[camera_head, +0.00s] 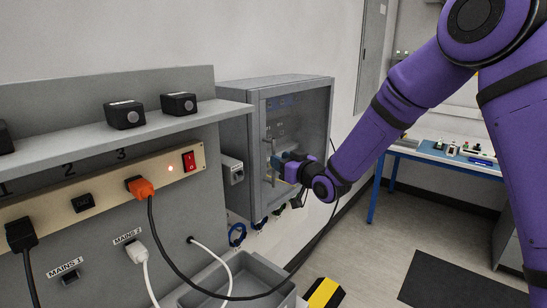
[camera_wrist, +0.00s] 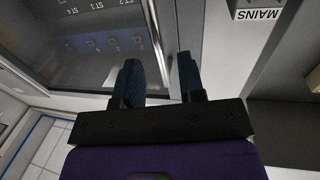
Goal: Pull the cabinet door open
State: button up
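The grey wall cabinet (camera_head: 236,128) has a framed, see-through door (camera_head: 312,100) that looks closed in the head view. Switches and labels show behind its pane, and in the wrist view the door (camera_wrist: 60,82) fills the upper left. A thin metal bar handle (camera_head: 268,150) stands on the door's left side. My gripper (camera_head: 283,163) is at this handle. In the wrist view its two dark ribbed fingers (camera_wrist: 160,75) are apart, and the handle (camera_wrist: 155,32) runs down into the gap between them. I cannot tell whether either finger touches it.
A grey panel with a shelf (camera_head: 70,150), sockets and an orange plug (camera_head: 140,187) stands left of the cabinet. A black cable loops below the cabinet, near a grey bin (camera_head: 250,283). A blue-legged table (camera_head: 430,157) is at the back right; floor is open before it.

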jog(key=shift+x, duration=2)
grip_shut()
